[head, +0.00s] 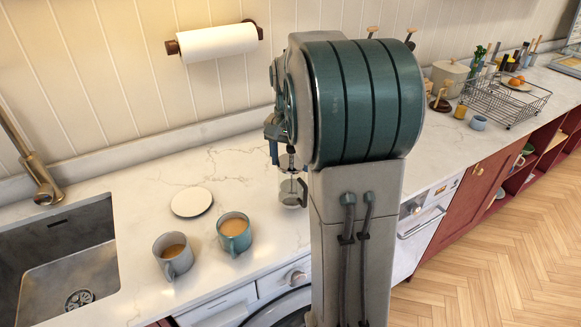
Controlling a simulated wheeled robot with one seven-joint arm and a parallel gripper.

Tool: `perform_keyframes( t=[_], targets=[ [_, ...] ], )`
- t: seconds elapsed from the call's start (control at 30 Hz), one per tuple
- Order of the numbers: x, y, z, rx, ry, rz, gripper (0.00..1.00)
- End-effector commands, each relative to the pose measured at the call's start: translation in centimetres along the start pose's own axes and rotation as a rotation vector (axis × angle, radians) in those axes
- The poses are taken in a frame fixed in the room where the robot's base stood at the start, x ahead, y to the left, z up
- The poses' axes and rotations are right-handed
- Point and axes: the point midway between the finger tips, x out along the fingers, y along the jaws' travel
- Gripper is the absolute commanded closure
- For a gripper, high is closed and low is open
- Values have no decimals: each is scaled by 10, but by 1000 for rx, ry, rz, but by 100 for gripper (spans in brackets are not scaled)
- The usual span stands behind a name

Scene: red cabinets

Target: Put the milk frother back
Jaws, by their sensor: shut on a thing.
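The milk frother (290,188) looks like a small clear glass jug with a dark handle. It is at the left edge of my own arm, which hides part of it. My gripper (288,152) is directly above, pointing down and shut on the upper part of the frother. The exact grip is small and partly hidden. I cannot tell whether the frother's base touches the white marble counter (140,240) or hangs just above it.
Two mugs of coffee, one grey (174,256) and one teal (234,234), stand left of the frother, near a round white plate (191,202). A sink (70,265) is far left. A wire rack (507,100) stands far right. Counter between mugs and frother is clear.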

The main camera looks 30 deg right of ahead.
Motion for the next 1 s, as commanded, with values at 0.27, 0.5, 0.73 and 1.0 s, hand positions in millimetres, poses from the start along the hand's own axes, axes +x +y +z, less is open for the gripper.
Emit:
perform_keyframes(
  t=[0.27, 0.5, 0.73, 1.0],
  targets=[
    [32, 1, 1, 0, -2, 1, 94],
    [32, 1, 0, 0, -1, 0, 94],
    [35, 1, 1, 0, -2, 1, 14],
    [34, 1, 1, 0, -2, 1, 14]
  ],
)
